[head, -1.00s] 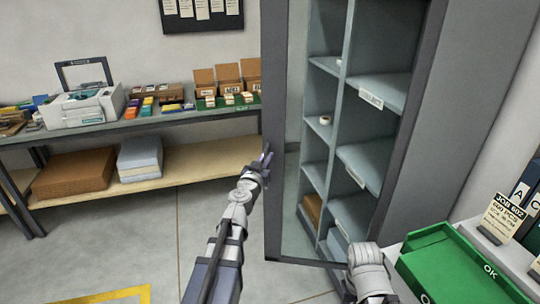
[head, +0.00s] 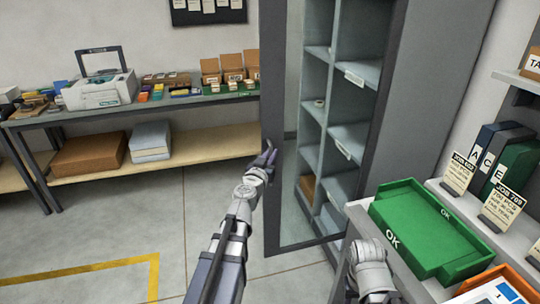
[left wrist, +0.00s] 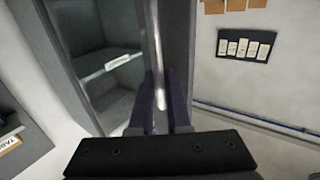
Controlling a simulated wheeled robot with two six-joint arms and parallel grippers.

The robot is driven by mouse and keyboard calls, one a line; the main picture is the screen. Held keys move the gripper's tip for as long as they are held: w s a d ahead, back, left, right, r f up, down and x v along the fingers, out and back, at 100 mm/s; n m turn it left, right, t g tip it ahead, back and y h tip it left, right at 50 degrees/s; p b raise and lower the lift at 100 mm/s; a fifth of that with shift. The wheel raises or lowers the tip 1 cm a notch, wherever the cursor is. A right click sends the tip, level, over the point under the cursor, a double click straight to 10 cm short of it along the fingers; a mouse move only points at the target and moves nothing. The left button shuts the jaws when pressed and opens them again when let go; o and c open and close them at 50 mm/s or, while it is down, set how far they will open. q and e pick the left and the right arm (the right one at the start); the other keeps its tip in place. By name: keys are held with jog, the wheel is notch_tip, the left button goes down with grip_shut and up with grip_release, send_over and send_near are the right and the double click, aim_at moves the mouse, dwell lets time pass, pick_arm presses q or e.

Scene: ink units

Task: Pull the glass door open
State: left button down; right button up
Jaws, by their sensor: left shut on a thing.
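The glass door (head: 272,90) has a dark grey frame. It stands ajar, its left edge out from the grey cabinet (head: 435,90), with shelves visible through the pane. My left gripper (head: 268,158) is at the door's left frame, about mid-height. In the left wrist view, its dark fingers (left wrist: 160,98) are closed around a silver vertical bar handle (left wrist: 157,50). The handle is mostly hidden by the gripper in the head view. Part of my right arm shows at the bottom right, but its gripper is out of view.
A green tray (head: 447,262) lies on a counter at the right, close to my right arm. Open floor lies left of my left arm.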

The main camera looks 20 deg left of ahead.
pick_arm(q)
jog(key=shift+d, duration=0.1)
jog(key=c, duration=0.9)
grip_release()
